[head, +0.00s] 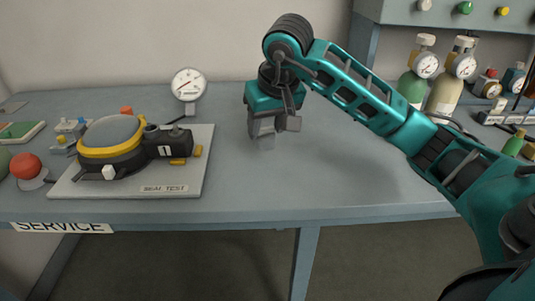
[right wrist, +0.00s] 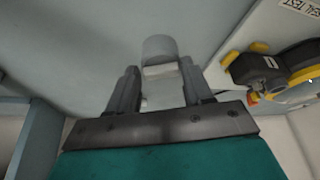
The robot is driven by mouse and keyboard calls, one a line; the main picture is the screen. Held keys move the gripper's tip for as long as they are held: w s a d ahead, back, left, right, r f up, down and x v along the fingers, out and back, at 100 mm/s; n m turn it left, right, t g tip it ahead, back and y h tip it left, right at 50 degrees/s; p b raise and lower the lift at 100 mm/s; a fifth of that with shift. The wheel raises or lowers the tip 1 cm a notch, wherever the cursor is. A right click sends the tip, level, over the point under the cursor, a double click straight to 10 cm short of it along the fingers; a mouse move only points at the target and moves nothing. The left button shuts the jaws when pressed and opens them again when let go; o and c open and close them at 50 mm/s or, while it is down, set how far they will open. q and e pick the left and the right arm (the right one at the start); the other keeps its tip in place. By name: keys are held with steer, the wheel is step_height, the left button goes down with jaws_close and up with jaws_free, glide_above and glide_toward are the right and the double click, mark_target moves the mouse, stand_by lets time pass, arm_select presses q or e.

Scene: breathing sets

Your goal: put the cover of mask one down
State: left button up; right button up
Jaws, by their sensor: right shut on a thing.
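My right gripper (head: 268,124) is over the middle of the bench, pointing down, to the right of the seal test board. It is shut on a small pale grey piece, which I take to be the cover (head: 267,143). In the right wrist view the cover (right wrist: 159,48) sticks out past the fingers. I cannot tell whether it touches the bench top. A mask (head: 110,143) with a yellow ring, grey visor and black side block with white marks lies on the board. My left gripper is out of view.
The seal test board (head: 125,190) fills the left of the bench (head: 330,190). A dial gauge (head: 188,85) stands behind it, and a red knob (head: 27,167) is at far left. Gas bottles (head: 445,92) stand at the right back. The bench around my right gripper is clear.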

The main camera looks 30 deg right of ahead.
mark_target(267, 136)
step_height(267, 136, down, 3)
steer(key=shift+f+b, duration=0.4)
steer(key=shift+f, duration=1.2)
steer(key=shift+f, duration=0.2)
steer(key=o, duration=1)
steer(key=shift+r, duration=0.1)
